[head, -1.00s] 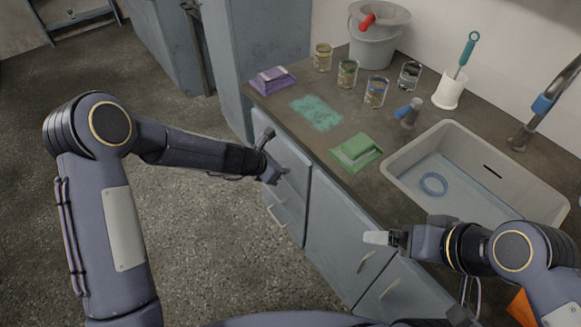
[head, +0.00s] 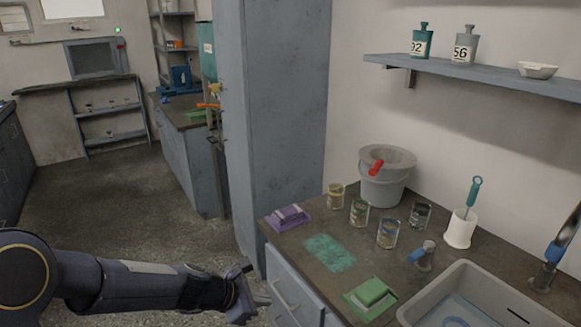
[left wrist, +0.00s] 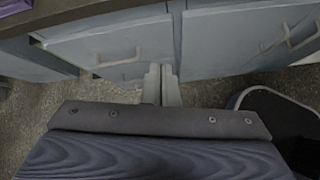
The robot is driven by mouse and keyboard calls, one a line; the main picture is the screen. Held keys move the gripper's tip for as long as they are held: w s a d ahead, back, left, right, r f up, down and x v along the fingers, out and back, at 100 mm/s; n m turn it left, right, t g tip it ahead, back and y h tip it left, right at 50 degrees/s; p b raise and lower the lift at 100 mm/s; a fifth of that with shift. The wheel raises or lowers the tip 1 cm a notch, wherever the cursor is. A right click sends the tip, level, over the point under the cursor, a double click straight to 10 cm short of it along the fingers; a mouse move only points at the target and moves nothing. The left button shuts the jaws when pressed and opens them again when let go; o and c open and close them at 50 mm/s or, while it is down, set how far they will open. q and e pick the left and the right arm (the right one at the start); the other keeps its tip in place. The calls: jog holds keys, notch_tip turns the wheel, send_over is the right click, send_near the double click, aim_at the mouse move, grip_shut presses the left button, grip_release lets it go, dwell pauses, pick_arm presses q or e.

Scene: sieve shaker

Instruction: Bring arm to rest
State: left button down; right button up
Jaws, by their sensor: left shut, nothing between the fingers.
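My left gripper (head: 259,298) is at the bottom of the head view, in front of the counter's drawer fronts and below the countertop edge. It is shut and empty. In the left wrist view its closed fingers (left wrist: 162,86) point at the grey-blue drawer and cabinet fronts (left wrist: 110,50). My left arm (head: 130,285) reaches in from the lower left over the open floor. My right gripper is out of both views.
The countertop (head: 310,262) holds a purple cloth stack (head: 288,217), a green cloth stack (head: 370,296), several glass jars (head: 388,233), a grey bucket (head: 384,185), a brush holder (head: 459,230) and a sink (head: 440,290). A tall blue-grey cabinet (head: 280,120) stands beyond. Floor (head: 110,200) at left is clear.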

pick_arm(q)
jog(key=s+a+r+m+p, duration=0.1)
jog(key=s+a+r+m, duration=0.2)
jog(key=s+r+m, duration=0.35)
jog(key=s+a+r+m+p, duration=0.2)
jog(key=s+a+r+m, duration=0.3)
jog(key=r, duration=0.3)
jog(key=s+a+m+y+p, duration=0.1)
jog(key=s+a+m+y, duration=0.1)
jog(key=s+m, duration=0.2)
jog(key=s+a+m+y+p, duration=0.1)
jog(key=s+a+m+y, duration=0.1)
jog(key=s, duration=0.9)
jog(key=shift+a+r+m, duration=0.4)
jog(key=shift+a+m, duration=0.35)
jog(key=shift+m, duration=0.5)
